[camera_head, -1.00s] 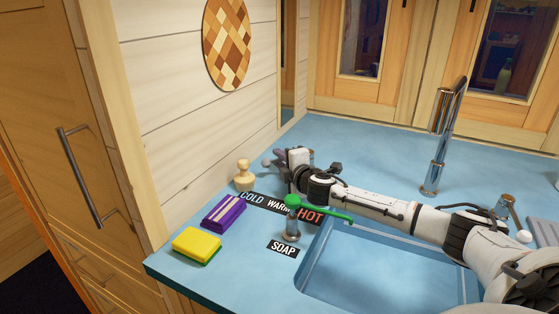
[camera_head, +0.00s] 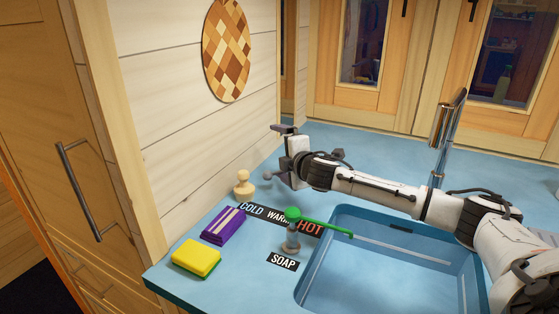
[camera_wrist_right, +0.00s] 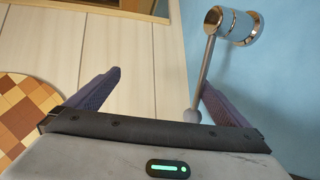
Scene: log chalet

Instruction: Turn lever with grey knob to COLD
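The lever's grey knob (camera_head: 267,175) shows just left of my right gripper (camera_head: 284,150) in the head view. In the right wrist view, a thin rod runs from a chrome base (camera_wrist_right: 236,25) down to the grey knob (camera_wrist_right: 194,116). The knob lies between the open fingers of my right gripper (camera_wrist_right: 161,80), close beside the right-hand finger; contact cannot be told. A black strip with COLD, WARM and HOT (camera_head: 262,212) lies in front, COLD at its left end. My right arm partly hides the lever base in the head view. My left gripper is out of view.
A green-topped soap fixture (camera_head: 292,222) stands by the SOAP label (camera_head: 284,262). The sink (camera_head: 390,280) and tall chrome tap (camera_head: 445,135) are right. A log wall borders the left.

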